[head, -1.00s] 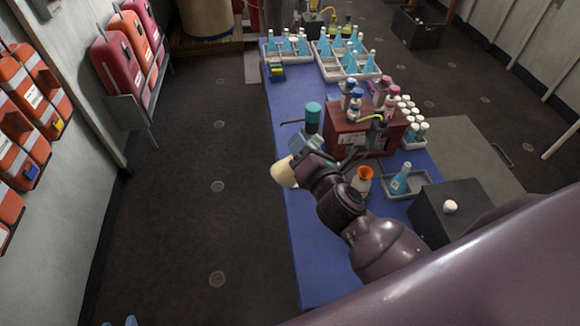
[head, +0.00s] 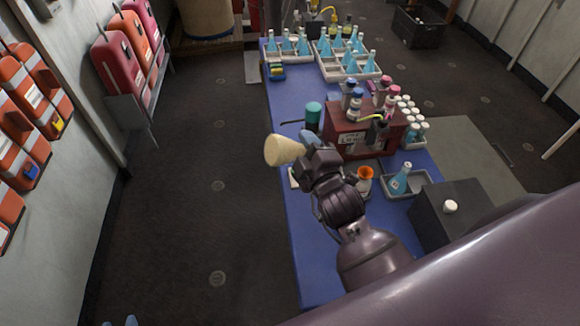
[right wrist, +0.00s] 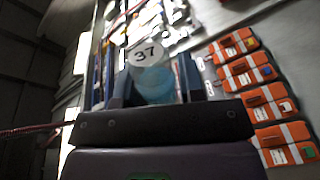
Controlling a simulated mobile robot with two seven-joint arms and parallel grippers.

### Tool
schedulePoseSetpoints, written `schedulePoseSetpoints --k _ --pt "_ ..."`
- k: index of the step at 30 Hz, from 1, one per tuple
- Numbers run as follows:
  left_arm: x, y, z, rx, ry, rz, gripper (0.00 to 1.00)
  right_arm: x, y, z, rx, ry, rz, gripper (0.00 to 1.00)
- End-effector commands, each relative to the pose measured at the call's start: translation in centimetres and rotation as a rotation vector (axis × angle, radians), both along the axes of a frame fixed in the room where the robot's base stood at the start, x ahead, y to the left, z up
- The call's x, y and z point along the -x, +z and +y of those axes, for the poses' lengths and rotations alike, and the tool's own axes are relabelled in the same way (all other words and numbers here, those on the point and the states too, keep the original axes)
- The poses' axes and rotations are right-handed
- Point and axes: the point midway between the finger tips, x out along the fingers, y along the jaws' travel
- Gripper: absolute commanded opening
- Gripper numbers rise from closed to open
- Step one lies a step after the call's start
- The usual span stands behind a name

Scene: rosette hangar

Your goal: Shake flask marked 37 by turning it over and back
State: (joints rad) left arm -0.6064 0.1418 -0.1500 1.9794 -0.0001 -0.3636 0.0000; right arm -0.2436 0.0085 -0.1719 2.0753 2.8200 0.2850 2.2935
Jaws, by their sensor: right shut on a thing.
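The flask marked 37 (right wrist: 155,85) shows in the right wrist view, with pale blue contents and a round white label reading 37. It sits between the blue-grey fingers of my right gripper (right wrist: 152,92), which is shut on it. In the head view my right gripper (head: 311,138) is raised over the blue table (head: 312,255), and the flask is mostly hidden there. A cream cone (head: 284,150) shows beside that gripper, its wide end to the left; I cannot tell what it is. Small blue tips (head: 130,321) at the lower left edge seem to be my left gripper.
A dark red box (head: 350,140) with bottles stands beyond my right gripper. White trays (head: 372,72) of blue flasks stand at the far end. An orange-topped vessel (head: 365,178), a flask in a tray (head: 400,180) and a dark box (head: 448,210) are to the right. The left floor is open.

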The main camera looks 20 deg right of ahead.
Motion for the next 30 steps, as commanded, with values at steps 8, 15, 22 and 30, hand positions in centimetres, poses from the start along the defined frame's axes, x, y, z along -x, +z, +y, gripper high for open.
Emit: schedulePoseSetpoints --k 8,15,22,30 --pt "0.0 0.0 0.0 0.0 0.0 0.0 0.43 0.0 0.05 0.02 0.004 0.001 -0.001 0.06" --pt "0.0 0.0 0.0 0.0 0.0 0.0 0.43 0.0 0.05 -0.02 0.227 0.002 -0.003 0.06" --pt "0.0 0.0 0.0 0.0 0.0 0.0 0.43 -0.01 0.07 0.02 0.581 0.002 -0.006 0.06" --pt "0.0 0.0 0.01 0.0 0.0 0.0 0.43 -0.02 0.09 0.01 0.87 0.002 -0.01 0.06"
